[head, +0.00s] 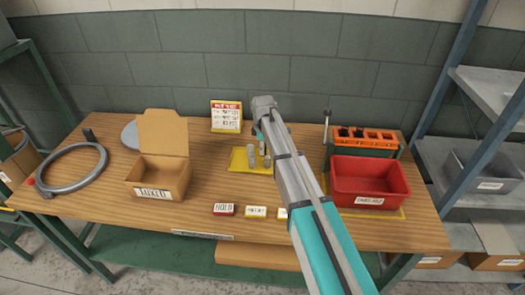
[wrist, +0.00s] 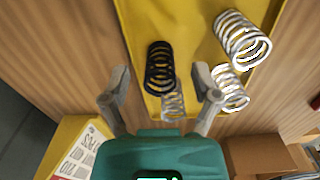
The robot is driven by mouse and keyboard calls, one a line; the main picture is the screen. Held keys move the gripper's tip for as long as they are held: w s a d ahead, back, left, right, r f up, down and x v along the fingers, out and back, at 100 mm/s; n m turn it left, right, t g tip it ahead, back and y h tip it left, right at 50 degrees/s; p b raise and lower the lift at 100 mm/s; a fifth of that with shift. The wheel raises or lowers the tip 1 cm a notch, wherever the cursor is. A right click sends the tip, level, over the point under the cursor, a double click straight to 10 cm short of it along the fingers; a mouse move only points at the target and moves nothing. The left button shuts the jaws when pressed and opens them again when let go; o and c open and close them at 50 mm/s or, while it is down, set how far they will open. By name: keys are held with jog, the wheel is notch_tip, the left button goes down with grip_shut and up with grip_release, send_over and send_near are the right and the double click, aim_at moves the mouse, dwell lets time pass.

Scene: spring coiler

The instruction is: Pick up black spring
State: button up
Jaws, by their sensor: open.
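My gripper (wrist: 162,80) is open and empty, pointing down over the mat. A silver spring (wrist: 173,101) is close by the black one, between my fingers. Two more silver springs, one at the upper right (wrist: 243,38) and one near my right finger (wrist: 230,88), stand on the mat. In the head view, my arm covers part of the yellow mat (head: 236,160), and I cannot make out the black spring there.
An open cardboard box (head: 150,184) stands left of the mat, with a grey coil ring (head: 100,168) further left. A red bin (head: 369,178) is at right, before an orange rack (head: 364,138). A sign (head: 226,117) stands behind. Small label blocks (head: 223,209) lie in front.

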jog(key=shift+c, duration=0.3)
grip_shut()
jog(key=shift+r, duration=0.15)
notch_tip(320, 180, up, 3)
jog(key=p, duration=0.3)
jog(key=s+d+r+p, duration=0.5)
jog(key=s+r+p, duration=0.4)
jog(key=s, duration=0.4)
jog(key=shift+r+p, duration=0.35)
jog(key=shift+p, duration=0.15)
